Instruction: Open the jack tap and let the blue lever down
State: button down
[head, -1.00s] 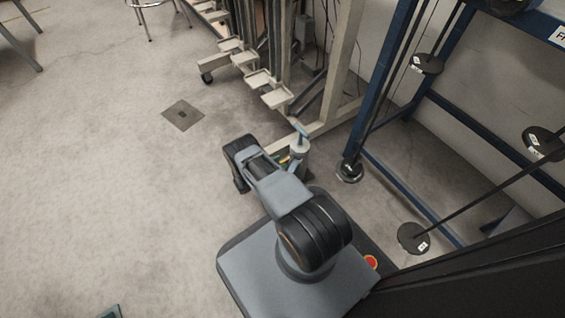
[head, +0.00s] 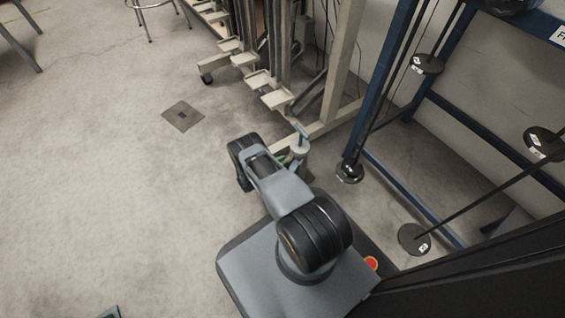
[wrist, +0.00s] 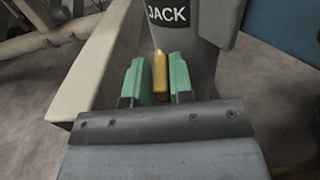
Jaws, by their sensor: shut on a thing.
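The jack (head: 299,152) is a grey-green post standing on the floor beside a pale beam, ahead of my arm. Its blue lever (head: 301,131) is a short bar at the top of the post, slightly tilted. In the wrist view the post carries a black JACK label (wrist: 168,14). Below the label is the brass-yellow tap (wrist: 160,66), upright in the picture. My gripper (wrist: 160,84) has its two green jaws on either side of the tap and is shut on it. The tap's lower end is hidden by my gripper.
The pale beam (wrist: 95,60) runs close on the left of the jack. A blue steel frame (head: 410,192) with black weight discs (head: 349,172) stands to the right. Pale pedals (head: 258,78) are behind. The floor (head: 110,170) at left is open.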

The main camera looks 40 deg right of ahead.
jog(key=shift+s+r+n+t+p, duration=0.1)
jog(key=shift+n+t+p, duration=0.2)
jog(key=shift+t, duration=0.25)
jog(key=shift+s+r+n+t+p, duration=0.1)
jog(key=shift+n+t+p, duration=0.05)
jog(key=shift+n+t, duration=0.35)
jog(key=shift+s+f+n+t+y+p, duration=0.1)
jog(key=shift+n+t+y+p, duration=0.15)
jog(key=shift+n+t, duration=0.8)
jog(key=shift+s+f+n+t+y+p, duration=0.2)
jog(key=shift+n+t, duration=0.25)
jog(key=shift+t, duration=1.05)
jog(key=shift+w+r, duration=0.1)
jog(key=shift+w, duration=0.05)
jog(key=c, duration=1.1)
grip_release()
jog(key=shift+d, duration=0.1)
